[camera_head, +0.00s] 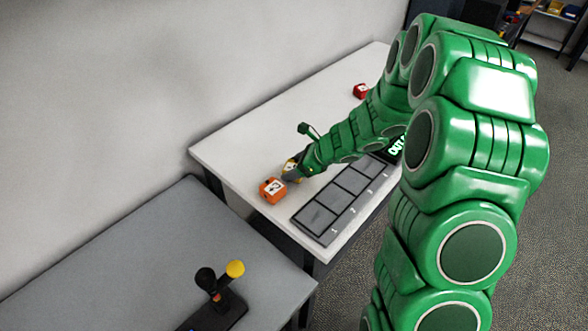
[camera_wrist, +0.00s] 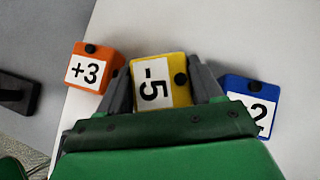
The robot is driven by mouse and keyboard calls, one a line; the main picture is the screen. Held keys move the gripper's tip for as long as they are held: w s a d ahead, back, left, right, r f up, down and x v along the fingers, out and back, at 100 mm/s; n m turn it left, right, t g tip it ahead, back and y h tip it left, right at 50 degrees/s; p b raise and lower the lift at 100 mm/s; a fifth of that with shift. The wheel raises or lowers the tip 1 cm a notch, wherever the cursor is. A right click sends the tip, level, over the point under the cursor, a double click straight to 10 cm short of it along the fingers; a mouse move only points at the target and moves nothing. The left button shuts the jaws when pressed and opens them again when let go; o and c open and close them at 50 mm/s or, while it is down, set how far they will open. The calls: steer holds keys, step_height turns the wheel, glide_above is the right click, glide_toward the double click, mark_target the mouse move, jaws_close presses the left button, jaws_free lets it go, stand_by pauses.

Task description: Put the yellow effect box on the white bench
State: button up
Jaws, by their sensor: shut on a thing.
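The yellow effect box (camera_head: 291,164) is at the near-left part of the white bench (camera_head: 240,140), partly hidden by my gripper (camera_head: 293,174) in the head view. In the wrist view the yellow box (camera_wrist: 178,67) shows a white label reading "-5" and a black knob. My gripper (camera_wrist: 162,82) is shut on it, with one finger on each side. Whether the box touches the bench top or hangs just above it, I cannot tell.
An orange box (camera_head: 272,190) marked "+3" sits close on one side, a blue box (camera_wrist: 252,98) on the other. A dark slotted tray (camera_head: 333,203) lies along the bench's front. A red box (camera_head: 360,91) is farther back. A grey table (camera_head: 110,255) holds a stand (camera_head: 222,308).

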steer(key=shift+f, duration=0.4)
steer(key=o, duration=0.9)
steer(key=shift+f, duration=0.1)
steer(key=shift+o, duration=0.2)
